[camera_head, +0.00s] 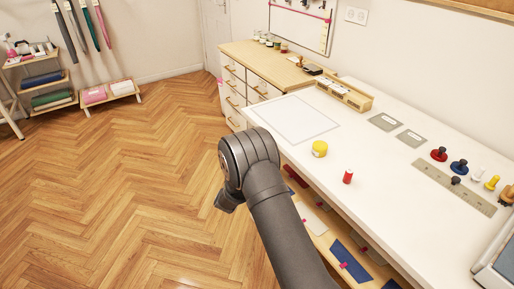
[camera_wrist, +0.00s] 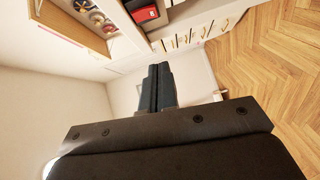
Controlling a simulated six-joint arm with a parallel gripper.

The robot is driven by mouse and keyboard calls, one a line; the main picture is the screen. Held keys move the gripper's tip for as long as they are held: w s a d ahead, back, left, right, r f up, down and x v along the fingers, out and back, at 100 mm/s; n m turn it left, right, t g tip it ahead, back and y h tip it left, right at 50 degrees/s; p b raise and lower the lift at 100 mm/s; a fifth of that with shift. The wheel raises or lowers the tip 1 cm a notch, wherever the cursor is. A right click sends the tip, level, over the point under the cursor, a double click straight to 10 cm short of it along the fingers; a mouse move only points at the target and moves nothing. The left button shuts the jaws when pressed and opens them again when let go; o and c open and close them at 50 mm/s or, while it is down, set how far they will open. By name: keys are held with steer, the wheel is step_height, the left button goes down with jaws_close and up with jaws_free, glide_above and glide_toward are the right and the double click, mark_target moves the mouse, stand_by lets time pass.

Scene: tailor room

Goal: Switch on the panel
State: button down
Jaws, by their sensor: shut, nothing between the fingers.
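No object is plainly marked as the panel. A grey-framed flat device (camera_head: 496,262) is cut off at the lower right of the head view, on the white table. A white wall plate (camera_head: 355,15) is on the wall at the top right. I cannot tell which of these is the panel, and no switch state shows. My gripper (camera_wrist: 160,68) shows in the wrist view with its two dark fingers together, empty and touching nothing. In the head view the wrist hangs over the floor, left of the table edge, and the fingers are hidden.
A drawer cabinet (camera_head: 262,68) stands behind. The wooden floor (camera_head: 120,190) at left is clear.

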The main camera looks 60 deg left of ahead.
steer(key=w+d+x, duration=0.2)
steer(key=x, duration=1.1)
